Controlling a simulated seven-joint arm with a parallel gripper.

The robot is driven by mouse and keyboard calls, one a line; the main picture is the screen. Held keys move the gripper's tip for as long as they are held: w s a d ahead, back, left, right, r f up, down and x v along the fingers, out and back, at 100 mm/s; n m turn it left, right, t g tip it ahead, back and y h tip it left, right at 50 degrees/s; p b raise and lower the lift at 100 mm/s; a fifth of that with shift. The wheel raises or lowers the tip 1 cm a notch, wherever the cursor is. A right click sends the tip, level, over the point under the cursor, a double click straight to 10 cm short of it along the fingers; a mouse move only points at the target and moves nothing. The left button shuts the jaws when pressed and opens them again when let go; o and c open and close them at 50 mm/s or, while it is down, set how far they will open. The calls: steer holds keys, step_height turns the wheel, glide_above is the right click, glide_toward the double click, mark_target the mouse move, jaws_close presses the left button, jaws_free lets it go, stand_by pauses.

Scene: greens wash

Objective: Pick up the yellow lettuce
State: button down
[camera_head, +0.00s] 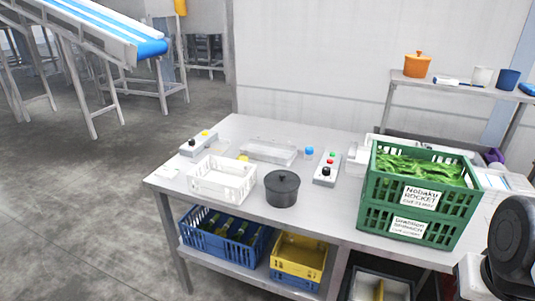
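I cannot make out a thing that is clearly a yellow lettuce. A small yellow thing (242,158) shows on the steel table (240,131), partly hidden behind the rim of a white basket (222,180); it is too small to name. Green leaves (418,168) fill the top of two stacked green crates (412,222) at the table's right; the upper label reads rocket, the lower seems to read spinach. My gripper is not in view; a dark rounded part at the lower right edge looks like my arm.
A black lidded pot (282,188), a clear tray (268,151) and two button boxes, left (198,144) and right (327,169), stand on the table. Blue (222,227) and yellow (299,257) crates sit on the lower shelf. An orange pot (417,65) is on the back shelf.

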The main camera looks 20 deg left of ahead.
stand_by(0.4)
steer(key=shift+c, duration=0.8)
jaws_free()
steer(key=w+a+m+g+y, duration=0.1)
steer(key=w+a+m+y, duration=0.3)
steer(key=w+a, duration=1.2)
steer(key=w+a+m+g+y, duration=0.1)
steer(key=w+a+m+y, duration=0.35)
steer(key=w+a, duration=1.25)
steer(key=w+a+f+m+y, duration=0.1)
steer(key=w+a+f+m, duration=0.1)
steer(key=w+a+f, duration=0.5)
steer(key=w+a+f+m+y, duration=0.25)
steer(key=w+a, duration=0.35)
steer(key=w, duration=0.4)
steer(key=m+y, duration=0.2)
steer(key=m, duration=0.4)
glide_toward(242, 160)
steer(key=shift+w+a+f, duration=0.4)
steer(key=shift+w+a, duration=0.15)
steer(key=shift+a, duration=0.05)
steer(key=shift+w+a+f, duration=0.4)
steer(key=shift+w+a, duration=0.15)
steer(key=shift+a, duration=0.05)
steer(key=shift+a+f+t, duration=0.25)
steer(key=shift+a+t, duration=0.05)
